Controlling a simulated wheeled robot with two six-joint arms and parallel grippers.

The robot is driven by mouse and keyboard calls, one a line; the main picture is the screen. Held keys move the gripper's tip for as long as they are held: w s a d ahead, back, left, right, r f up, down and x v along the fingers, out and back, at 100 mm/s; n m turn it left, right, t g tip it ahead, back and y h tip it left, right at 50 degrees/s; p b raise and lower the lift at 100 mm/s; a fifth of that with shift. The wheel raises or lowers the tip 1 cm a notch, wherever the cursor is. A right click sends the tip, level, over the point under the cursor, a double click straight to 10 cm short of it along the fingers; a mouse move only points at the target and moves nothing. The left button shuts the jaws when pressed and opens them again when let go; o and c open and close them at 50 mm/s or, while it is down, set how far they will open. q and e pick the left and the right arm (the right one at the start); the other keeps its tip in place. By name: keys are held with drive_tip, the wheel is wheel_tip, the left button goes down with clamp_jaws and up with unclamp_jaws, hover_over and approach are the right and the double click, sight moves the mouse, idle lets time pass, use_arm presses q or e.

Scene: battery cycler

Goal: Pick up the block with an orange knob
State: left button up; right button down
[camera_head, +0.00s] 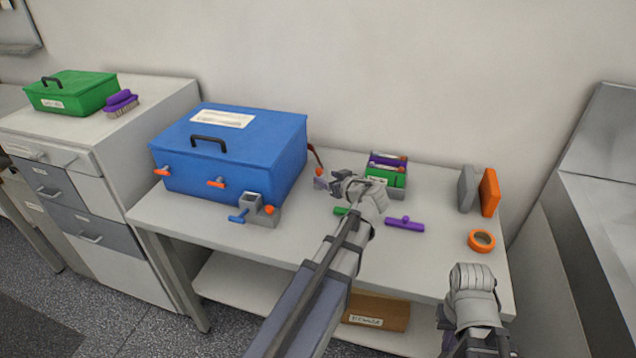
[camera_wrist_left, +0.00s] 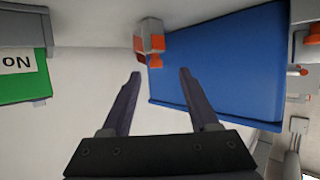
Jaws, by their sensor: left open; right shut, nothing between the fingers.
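A small grey block with an orange knob (camera_head: 268,210) and a blue handle stands at the front right corner of the blue box (camera_head: 178,178), with no gripper touching it. My left gripper (camera_head: 322,182) is open and empty, reaching over the table right of the blue box. In the left wrist view its two fingers (camera_wrist_left: 158,80) are apart, and a grey block with orange parts (camera_wrist_left: 149,35) lies beyond them beside the blue box. An orange part with a dark red piece (camera_head: 317,158) shows there in the head view, partly hidden. My right gripper (camera_head: 472,275) is shut and empty at the front right.
A green container (camera_head: 398,181), a purple handle (camera_head: 405,225), orange tape (camera_head: 481,241), and grey and orange slabs (camera_head: 489,192) are on the table. A drawer cabinet (camera_head: 140,135) stands left.

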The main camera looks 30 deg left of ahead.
sight(320, 172)
use_arm(q)
drive_tip(key=shift+w+b+x, duration=0.15)
drive_tip(key=shift+b+x, duration=0.3)
drive_tip(key=shift+x, duration=0.95)
drive_tip(key=shift+w+b+x, duration=0.15)
drive_tip(key=shift+b+x, duration=0.3)
drive_tip(key=shift+x, duration=0.95)
drive_tip(key=shift+d+r, duration=0.1)
drive_tip(key=shift+d, duration=0.1)
clamp_jaws()
